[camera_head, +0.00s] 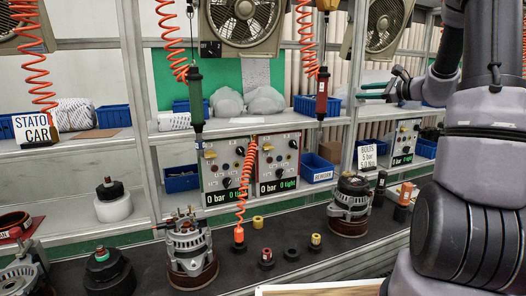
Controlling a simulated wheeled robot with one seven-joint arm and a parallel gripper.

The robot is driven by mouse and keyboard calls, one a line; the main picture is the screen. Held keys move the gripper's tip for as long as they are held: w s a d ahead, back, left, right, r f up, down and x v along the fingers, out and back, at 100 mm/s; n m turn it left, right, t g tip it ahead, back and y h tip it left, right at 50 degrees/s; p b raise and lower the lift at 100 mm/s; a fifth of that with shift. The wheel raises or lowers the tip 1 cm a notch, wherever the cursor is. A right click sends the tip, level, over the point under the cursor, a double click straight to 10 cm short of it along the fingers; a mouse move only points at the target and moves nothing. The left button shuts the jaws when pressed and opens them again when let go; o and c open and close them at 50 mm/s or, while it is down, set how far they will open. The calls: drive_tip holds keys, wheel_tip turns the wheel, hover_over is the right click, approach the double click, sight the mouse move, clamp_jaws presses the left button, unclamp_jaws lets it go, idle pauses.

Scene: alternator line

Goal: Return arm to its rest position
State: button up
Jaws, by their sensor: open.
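My arm (470,180) fills the right side of the head view, with its large grey links in front of the shelving. My gripper (368,91) is raised at the upper right, pointing left. Its two fingers are apart and nothing shows between them. It is in front of the upper shelf zone, left of my forearm and apart from the tools and parts in view. What lies behind my arm is hidden.
Alternators stand on the dark bench, one at centre left (190,245) and one at right (349,205). Green (196,100) and red (322,95) screwdrivers hang on orange coils left of my gripper. Control boxes (227,165) and blue bins line the shelves.

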drive_tip(key=s+a+r+n+g, duration=0.3)
drive_tip(key=s+a+n+g, duration=0.5)
drive_tip(key=s+a, duration=0.8)
drive_tip(key=s+d+f+n+t+h, duration=0.1)
drive_tip(key=s+n+h, duration=0.6)
drive_tip(key=s, duration=1.1)
drive_tip(key=shift+d+f+n+t, duration=0.3)
drive_tip(key=shift+d+n, duration=0.15)
drive_tip(key=shift+n, duration=0.65)
